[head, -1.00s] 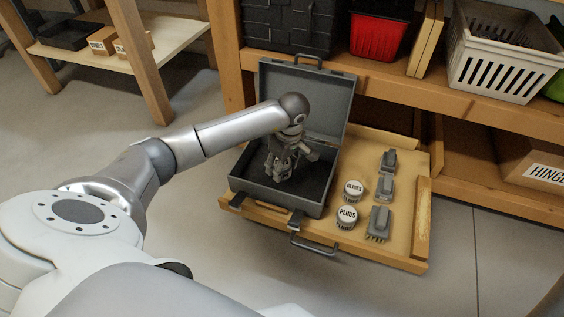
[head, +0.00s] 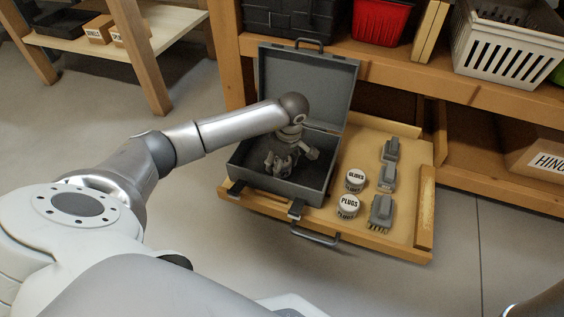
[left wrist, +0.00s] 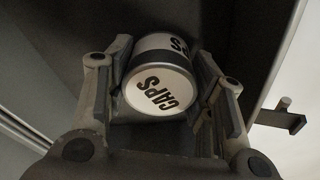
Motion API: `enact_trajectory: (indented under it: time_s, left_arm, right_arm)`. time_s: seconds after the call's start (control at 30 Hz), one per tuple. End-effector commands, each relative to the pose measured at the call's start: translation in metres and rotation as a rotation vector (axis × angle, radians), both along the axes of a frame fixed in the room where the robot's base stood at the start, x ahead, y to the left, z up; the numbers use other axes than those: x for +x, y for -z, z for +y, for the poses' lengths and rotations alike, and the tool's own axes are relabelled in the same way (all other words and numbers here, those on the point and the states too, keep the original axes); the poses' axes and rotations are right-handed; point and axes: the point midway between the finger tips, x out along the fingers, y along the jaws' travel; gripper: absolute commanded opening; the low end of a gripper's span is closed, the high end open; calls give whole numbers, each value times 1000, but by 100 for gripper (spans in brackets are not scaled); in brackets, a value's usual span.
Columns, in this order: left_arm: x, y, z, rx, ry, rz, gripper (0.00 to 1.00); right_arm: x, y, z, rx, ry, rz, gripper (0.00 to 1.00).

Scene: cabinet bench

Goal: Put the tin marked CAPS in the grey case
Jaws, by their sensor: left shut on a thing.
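The grey case (head: 333,90) stands with its lid open on a pulled-out wooden drawer. My left gripper (head: 281,165) is down inside the case, and its fingers hide most of what it holds in the head view. In the left wrist view the tin marked CAPS (left wrist: 160,88), a white-topped tin with a dark band, sits between the fingers of the left gripper (left wrist: 165,100), which is shut on it. Dark case lining shows behind it. I cannot tell whether the tin touches the case floor.
Tins marked GLIDES (head: 355,180) and PLUGS (head: 347,206) stand in the drawer (head: 408,215) right of the case. Several grey brush-like items (head: 381,212) lie beside them. A red bin (head: 380,22) and a pale slotted basket (head: 505,50) are on the bench behind.

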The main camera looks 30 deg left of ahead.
Motion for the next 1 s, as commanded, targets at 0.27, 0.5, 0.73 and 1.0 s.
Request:
enact_trajectory:
  time_s: [0.27,0.5,0.73,1.0]
  left_arm:
    - [0,2,0,0,0,0,23]
    - [0,5,0,0,-1,0,23]
    - [0,6,0,0,-1,0,23]
    - [0,6,0,0,0,0,74]
  right_arm:
    - [0,1,0,0,0,0,40]
    - [-1,1,1,-3,2,0,40]
    - [-2,0,1,-3,2,-3,40]
    - [-3,0,0,-1,1,-6,40]
